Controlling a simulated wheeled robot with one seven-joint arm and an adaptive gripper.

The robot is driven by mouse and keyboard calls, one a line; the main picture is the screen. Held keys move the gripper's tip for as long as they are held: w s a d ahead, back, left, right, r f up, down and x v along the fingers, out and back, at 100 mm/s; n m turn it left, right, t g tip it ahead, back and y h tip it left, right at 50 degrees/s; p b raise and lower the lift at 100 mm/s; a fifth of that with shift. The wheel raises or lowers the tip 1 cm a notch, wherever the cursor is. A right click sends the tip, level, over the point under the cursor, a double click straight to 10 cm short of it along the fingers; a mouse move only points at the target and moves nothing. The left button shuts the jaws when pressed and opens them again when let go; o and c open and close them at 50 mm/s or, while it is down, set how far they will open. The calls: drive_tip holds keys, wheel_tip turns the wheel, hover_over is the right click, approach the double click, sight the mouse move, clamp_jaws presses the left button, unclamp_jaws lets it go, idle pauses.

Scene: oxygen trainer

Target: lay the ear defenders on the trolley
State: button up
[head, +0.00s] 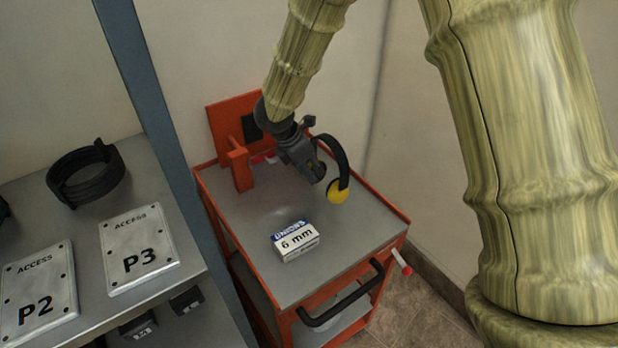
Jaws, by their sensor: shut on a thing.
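The ear defenders show a black headband and a yellow cup (338,192). My gripper (318,172) is shut on the ear defenders over the far right part of the trolley. The fingertips and the grip point are partly hidden by the gripper body. Only one cup shows clearly. The trolley (345,245) has a grey top with an orange rim and a black handle at the front right. I cannot tell whether the cup touches the top.
A white and blue box marked 6 mm (296,240) lies on the trolley's front middle. An orange bracket (240,166) stands at its back left. A grey shelf at left holds plates P2 (38,292) and P3 (137,250) and a black ring (86,175). A blue-grey post (170,140) stands between.

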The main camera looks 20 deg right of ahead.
drive_tip(key=shift+s+f, duration=0.1)
drive_tip(key=shift+s, duration=0.1)
wheel_tip(320, 180, down, 3)
drive_tip(key=shift+w, duration=0.1)
drive_tip(key=shift+o, duration=0.2)
drive_tip(key=shift+f, duration=0.1)
drive_tip(key=o, duration=1.2)
drive_tip(key=shift+c, duration=0.2)
drive_tip(key=v, duration=1.2)
drive_tip(key=shift+b, duration=0.4)
